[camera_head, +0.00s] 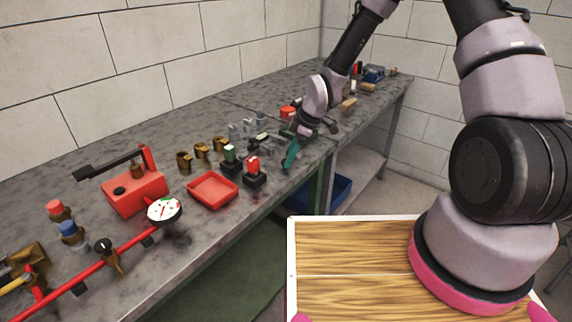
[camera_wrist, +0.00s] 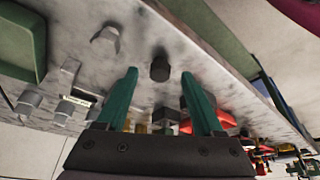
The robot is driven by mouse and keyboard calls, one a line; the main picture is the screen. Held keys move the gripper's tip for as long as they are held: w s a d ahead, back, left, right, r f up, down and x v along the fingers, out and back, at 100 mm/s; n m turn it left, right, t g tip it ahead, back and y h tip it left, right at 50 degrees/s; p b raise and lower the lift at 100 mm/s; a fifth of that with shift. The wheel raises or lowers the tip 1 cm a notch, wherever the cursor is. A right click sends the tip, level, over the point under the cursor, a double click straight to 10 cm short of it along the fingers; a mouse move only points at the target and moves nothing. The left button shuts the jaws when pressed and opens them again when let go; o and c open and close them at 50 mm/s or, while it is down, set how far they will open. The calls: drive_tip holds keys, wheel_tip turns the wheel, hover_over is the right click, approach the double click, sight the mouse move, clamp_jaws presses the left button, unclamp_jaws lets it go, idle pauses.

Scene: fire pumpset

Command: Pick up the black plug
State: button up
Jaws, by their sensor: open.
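The black plug (camera_wrist: 160,66) is a short, dark cylinder on the grey, stained bench top in the wrist view. It appears between and just beyond the tips of my two teal fingers. My gripper (camera_wrist: 159,76) is open, with a wide gap between the fingers and nothing held. In the head view my gripper (camera_head: 291,156) is low over the front part of the bench, right of the red-topped black block. I cannot make out the plug in the head view; the gripper and wrist may hide it. Whether the fingers flank it or are still above it cannot be told.
A grey clip-like piece (camera_wrist: 106,38) lies near the plug. Red-topped (camera_head: 254,172) and green-topped (camera_head: 230,158) black blocks, a red tray (camera_head: 213,190) and brass fittings (camera_head: 201,151) stand left of my gripper. Grey fittings (camera_head: 248,126) stand behind. A blue bin (camera_head: 338,190) is below the bench.

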drive_tip(key=shift+x, duration=0.85)
clamp_jaws()
